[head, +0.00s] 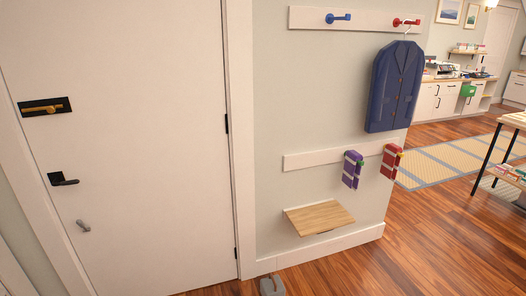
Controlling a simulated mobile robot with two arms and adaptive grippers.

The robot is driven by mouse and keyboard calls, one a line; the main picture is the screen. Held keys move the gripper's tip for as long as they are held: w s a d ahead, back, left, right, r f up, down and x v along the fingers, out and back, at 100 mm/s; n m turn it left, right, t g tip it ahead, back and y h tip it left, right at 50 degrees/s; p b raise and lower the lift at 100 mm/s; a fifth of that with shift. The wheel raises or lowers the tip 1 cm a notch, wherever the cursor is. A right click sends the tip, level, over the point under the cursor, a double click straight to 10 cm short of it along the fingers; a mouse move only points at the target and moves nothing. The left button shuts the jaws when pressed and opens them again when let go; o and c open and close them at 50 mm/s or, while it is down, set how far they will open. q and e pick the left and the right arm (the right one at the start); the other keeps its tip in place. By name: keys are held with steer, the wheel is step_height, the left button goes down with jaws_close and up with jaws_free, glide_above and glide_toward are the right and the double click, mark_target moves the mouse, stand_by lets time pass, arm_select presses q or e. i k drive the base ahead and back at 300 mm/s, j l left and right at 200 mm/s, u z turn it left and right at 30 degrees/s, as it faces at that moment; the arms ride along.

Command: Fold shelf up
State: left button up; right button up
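A small light-wood shelf (319,217) sits low on the wall in the head view, just above the baseboard. It stands out from the wall with its top board facing up, in the folded-down position. Nothing lies on it. Neither of my grippers can be made out in this view. A small grey piece (271,285) shows at the bottom edge, below the shelf and to its left; I cannot tell what it is.
A closed white door (150,130) fills the left. Above the shelf, purple (352,169) and red (391,161) items hang from a rail, and a blue jacket (395,86) hangs higher. Wooden floor (420,245) is clear to the right, before a shelved table (513,119).

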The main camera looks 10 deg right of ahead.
mark_target(317, 219)
steer(key=i+j+z, duration=0.1)
steer(key=i+z, duration=0.2)
steer(key=i, duration=0.25)
steer(key=i+j+z, duration=0.25)
steer(key=i, duration=0.25)
steer(key=i+j+z, duration=0.3)
steer(key=i, duration=0.2)
steer(key=i+j+z, duration=0.25)
steer(key=i+j, duration=0.1)
steer(key=i, duration=0.15)
